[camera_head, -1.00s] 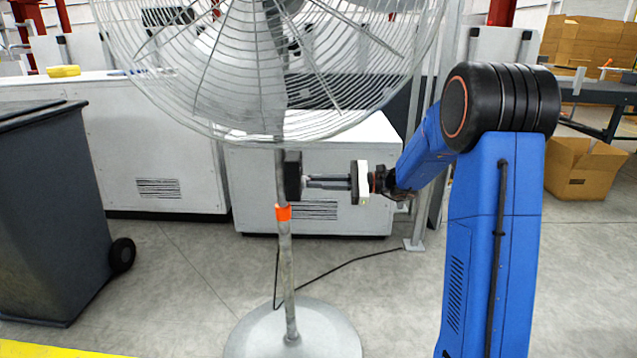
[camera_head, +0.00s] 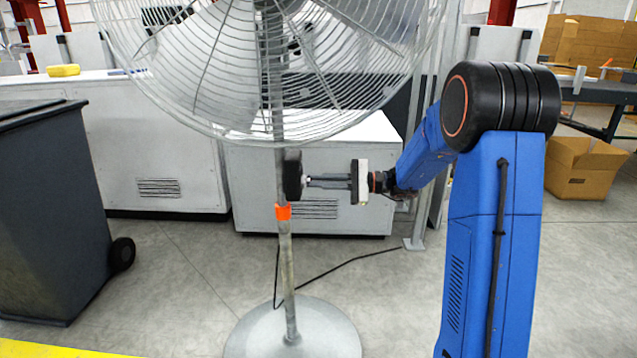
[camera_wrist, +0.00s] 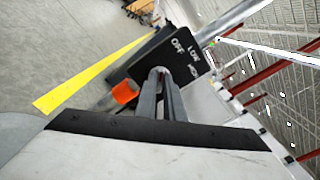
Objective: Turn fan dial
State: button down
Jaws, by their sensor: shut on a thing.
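The pedestal fan's black control box (camera_head: 293,176) is on the pole, below the caged fan head (camera_head: 235,70). The wrist view shows the box (camera_wrist: 190,52) with white labels: OFF, LOW and one too small to read surely. My gripper (camera_head: 306,181) reaches it horizontally from the right. In the wrist view its two fingers (camera_wrist: 163,76) run up to the labelled face and are shut on the dial, which is mostly hidden between the tips. I cannot read where the dial points.
An orange collar (camera_head: 283,212) is on the fan pole (camera_head: 287,265), above the round base (camera_head: 295,335). A grey bin (camera_head: 55,215) stands at left, white machine cabinets (camera_head: 150,150) behind. A black cable (camera_head: 345,265) crosses the floor. A cardboard box (camera_head: 585,168) is at right.

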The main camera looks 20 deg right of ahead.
jog(key=c, duration=1.9)
grip_release()
jog(key=shift+o, duration=0.2)
jog(key=v, duration=1.7)
jog(key=shift+d, duration=0.2)
jog(key=shift+s, duration=0.1)
jog(key=s+a+f+n+g+h, duration=0.2)
jog(key=s+a+n+g+h, duration=0.4)
jog(key=s+a, duration=1.05)
jog(key=s+d+f+n+t+h, duration=0.2)
jog(key=s+h, duration=0.3)
jog(key=s, duration=0.5)
jog(key=s+d+f+n+t+h, duration=0.2)
jog(key=s+h, duration=0.4)
jog(key=s, duration=0.4)
jog(key=shift+d+f+n+t, duration=0.25)
jog(key=shift+d+n+t, duration=0.45)
jog(key=shift+n, duration=0.5)
